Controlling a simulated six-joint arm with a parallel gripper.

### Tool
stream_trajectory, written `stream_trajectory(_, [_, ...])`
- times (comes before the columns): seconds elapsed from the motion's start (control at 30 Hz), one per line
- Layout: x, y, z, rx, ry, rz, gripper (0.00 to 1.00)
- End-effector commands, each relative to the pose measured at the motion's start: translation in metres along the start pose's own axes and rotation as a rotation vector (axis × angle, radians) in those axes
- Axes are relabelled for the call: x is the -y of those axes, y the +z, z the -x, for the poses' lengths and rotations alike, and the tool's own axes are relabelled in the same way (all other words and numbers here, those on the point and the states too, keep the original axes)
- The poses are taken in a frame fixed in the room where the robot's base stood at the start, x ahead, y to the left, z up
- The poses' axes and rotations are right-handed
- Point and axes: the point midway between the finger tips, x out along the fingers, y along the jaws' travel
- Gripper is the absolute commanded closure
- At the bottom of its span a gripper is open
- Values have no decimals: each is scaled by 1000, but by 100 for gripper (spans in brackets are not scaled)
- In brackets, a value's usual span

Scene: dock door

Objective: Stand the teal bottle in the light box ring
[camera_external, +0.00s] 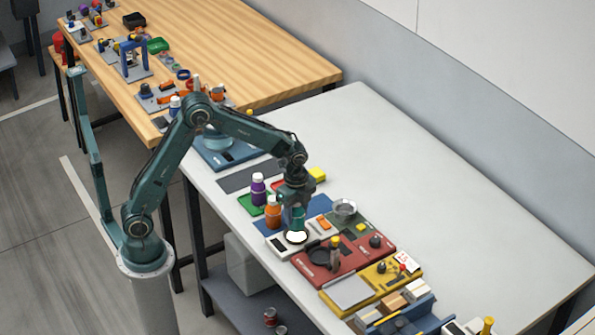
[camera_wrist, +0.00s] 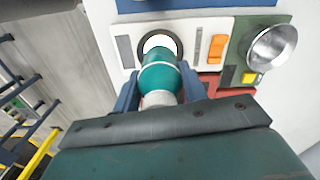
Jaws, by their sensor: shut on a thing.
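The teal bottle (camera_wrist: 160,76) is upright between the fingers of my gripper (camera_wrist: 160,88), which is shut on it. Its pale neck faces the wrist camera. In the outside view the bottle (camera_external: 297,218) hangs below my gripper (camera_external: 296,204), just over the light box ring. The ring is a bright white disc with a dark rim (camera_external: 296,237) on a white panel (camera_external: 277,247). In the wrist view the lit ring (camera_wrist: 158,41) shows past the bottle's far end, which covers part of it. I cannot tell whether the bottle touches it.
An orange bottle (camera_external: 273,211) and a purple bottle (camera_external: 258,188) stand close to the left of my gripper. A metal bowl (camera_external: 344,208) is on a green panel to the right. A red panel (camera_external: 373,249) with a dark round part lies in front. The table's far side is clear.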

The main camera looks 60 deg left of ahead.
Motion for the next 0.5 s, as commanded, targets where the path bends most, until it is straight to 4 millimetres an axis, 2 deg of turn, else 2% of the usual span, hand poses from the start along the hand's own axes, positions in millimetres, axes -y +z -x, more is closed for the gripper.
stream_trajectory(0.2, [0,0,-24,1,1,0,85])
stream_trajectory(0.5, [0,0,-28,0,0,0,85])
